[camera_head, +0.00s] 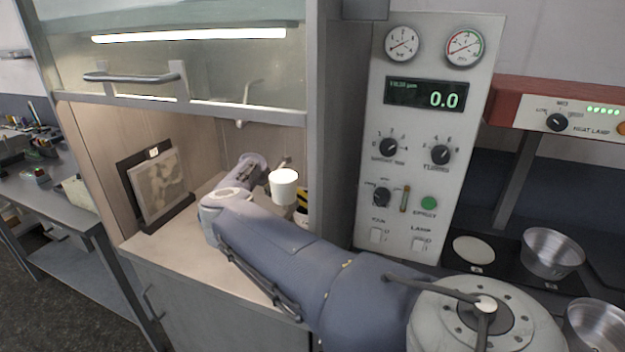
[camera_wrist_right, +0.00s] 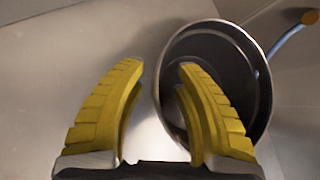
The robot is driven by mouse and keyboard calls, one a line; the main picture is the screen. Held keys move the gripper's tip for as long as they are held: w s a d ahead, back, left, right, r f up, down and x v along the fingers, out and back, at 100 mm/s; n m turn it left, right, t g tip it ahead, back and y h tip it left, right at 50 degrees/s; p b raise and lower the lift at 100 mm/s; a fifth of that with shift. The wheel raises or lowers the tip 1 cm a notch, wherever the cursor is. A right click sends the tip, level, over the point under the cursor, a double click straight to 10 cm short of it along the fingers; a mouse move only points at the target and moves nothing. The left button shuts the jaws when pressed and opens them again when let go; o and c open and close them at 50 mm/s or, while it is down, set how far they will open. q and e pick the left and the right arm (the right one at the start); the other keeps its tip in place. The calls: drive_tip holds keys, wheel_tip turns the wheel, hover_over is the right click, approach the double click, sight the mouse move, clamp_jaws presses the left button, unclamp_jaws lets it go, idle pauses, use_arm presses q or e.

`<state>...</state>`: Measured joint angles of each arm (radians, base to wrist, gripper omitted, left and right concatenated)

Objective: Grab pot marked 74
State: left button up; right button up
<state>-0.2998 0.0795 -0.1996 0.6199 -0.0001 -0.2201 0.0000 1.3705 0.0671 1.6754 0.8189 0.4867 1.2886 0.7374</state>
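A round metal pot (camera_wrist_right: 232,62) with a dark inside shows in the wrist view, right of centre. My right gripper (camera_wrist_right: 160,68) has its two yellow fingers spread apart. The pot's left rim lies between them in that view, with the right finger over the pot's opening and the left finger outside it. I cannot tell whether either finger touches the pot. No 74 mark is readable on it. In the head view my right gripper (camera_head: 302,198) is inside the hood, partly hidden by my own wrist. My left gripper is not in view.
The lit hood (camera_head: 205,110) has its sash raised above my arm. A framed panel (camera_head: 160,185) leans at its left wall. A control panel (camera_head: 430,130) stands right of the hood. Two metal pots (camera_head: 552,253) (camera_head: 597,325) and a pale disc (camera_head: 473,250) are at the right. The hood's front worktop is clear.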

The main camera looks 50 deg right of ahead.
clamp_jaws()
drive_tip(key=shift+r, duration=0.1)
idle(0.3)
